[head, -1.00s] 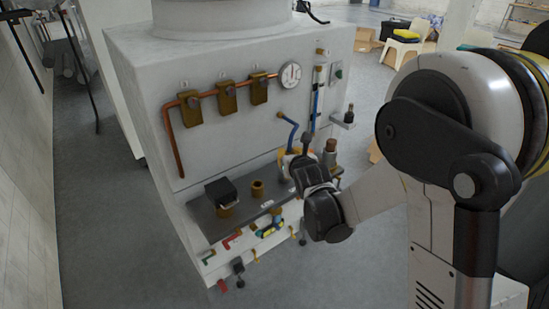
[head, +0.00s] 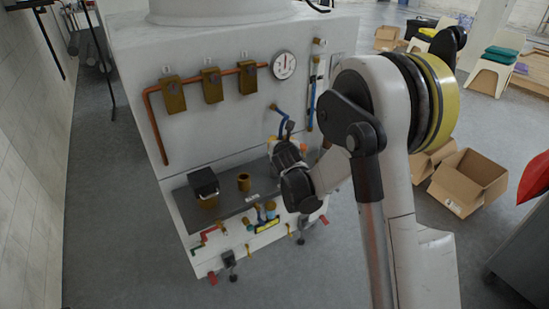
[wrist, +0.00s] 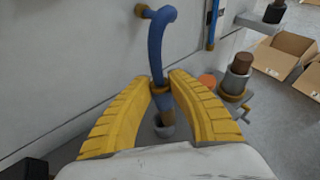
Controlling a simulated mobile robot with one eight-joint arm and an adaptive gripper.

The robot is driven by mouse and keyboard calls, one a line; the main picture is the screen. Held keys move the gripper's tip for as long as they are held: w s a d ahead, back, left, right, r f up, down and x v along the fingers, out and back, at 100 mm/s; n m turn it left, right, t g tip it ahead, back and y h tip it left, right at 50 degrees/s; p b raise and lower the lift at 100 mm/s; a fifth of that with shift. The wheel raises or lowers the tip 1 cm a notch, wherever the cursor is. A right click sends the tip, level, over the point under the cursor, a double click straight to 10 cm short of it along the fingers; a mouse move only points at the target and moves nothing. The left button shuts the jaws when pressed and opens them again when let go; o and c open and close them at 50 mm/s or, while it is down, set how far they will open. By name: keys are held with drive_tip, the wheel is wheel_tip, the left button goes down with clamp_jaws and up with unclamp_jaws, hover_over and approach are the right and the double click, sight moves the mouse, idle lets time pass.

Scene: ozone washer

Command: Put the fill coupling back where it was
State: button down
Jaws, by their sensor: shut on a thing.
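A blue hose (wrist: 160,45) runs from a brass wall fitting down to my gripper (wrist: 158,82). Its lower end, the fill coupling (wrist: 161,91) with a brass collar, is between my yellow fingers, which are shut on it. A grey tip shows below the fingers in the wrist view; whether it touches anything is unclear. In the head view, my gripper (head: 286,142) is in front of the white machine's panel, below the round gauge (head: 284,65). The blue hose (head: 281,118) shows above it, and the coupling is largely hidden by the gripper.
The dark shelf (head: 229,201) holds a black box (head: 203,183) and a brass socket (head: 243,181), left of my gripper. Right of it in the wrist view stands a grey cylinder with a brown top (wrist: 239,72). Open cardboard boxes (head: 466,184) lie on the floor at right.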

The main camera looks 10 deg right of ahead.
drive_tip(key=shift+w+a+f+b, duration=0.25)
drive_tip(key=shift+f+b, duration=0.15)
drive_tip(key=shift+f, duration=0.45)
drive_tip(key=shift+w+a+f+b, duration=0.1)
drive_tip(key=shift+a+f+b, duration=0.2)
drive_tip(key=shift+f, duration=0.5)
drive_tip(key=shift+w+a+f+b, duration=0.2)
drive_tip(key=shift+f+b, duration=0.25)
drive_tip(key=shift+f, duration=0.4)
drive_tip(key=shift+f, duration=0.15)
drive_tip(key=c, duration=1.3)
unclamp_jaws()
drive_tip(key=shift+c, duration=0.2)
